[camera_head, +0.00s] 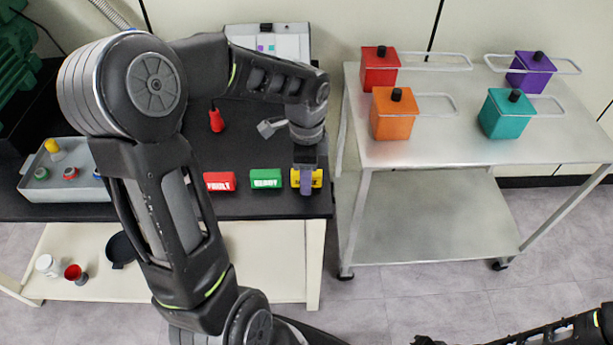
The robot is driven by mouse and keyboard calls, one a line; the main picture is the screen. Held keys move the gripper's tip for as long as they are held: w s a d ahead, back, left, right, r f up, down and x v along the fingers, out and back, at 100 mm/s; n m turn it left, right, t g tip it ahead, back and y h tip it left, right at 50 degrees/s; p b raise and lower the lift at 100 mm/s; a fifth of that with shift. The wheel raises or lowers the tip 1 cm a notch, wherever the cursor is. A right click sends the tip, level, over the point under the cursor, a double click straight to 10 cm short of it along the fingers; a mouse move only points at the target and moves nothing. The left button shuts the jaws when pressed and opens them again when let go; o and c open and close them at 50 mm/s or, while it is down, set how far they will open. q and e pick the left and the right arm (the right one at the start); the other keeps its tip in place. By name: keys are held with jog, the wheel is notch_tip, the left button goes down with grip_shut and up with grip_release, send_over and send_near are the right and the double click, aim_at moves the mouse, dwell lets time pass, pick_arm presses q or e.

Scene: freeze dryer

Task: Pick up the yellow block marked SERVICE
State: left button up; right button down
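The yellow block (317,178) lies on the dark bench top near its front right corner, at the right end of a row of blocks. My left gripper (306,184) points down at it, with a finger in front of the block's middle, covering most of its marking. Yellow shows on both sides of that finger. The far finger is hidden, so I cannot tell whether the gripper is closed on the block. The block appears to be at bench level.
A red FAULT block (220,182) and a green READY block (266,178) lie to the left. A grey tray (50,190) holds small vials. A steel cart (470,150) with red, orange, teal and purple containers stands right, across a narrow gap.

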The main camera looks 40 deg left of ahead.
pick_arm(q)
jog(key=shift+c, duration=0.2)
dwell(0.3)
grip_shut()
dwell(0.3)
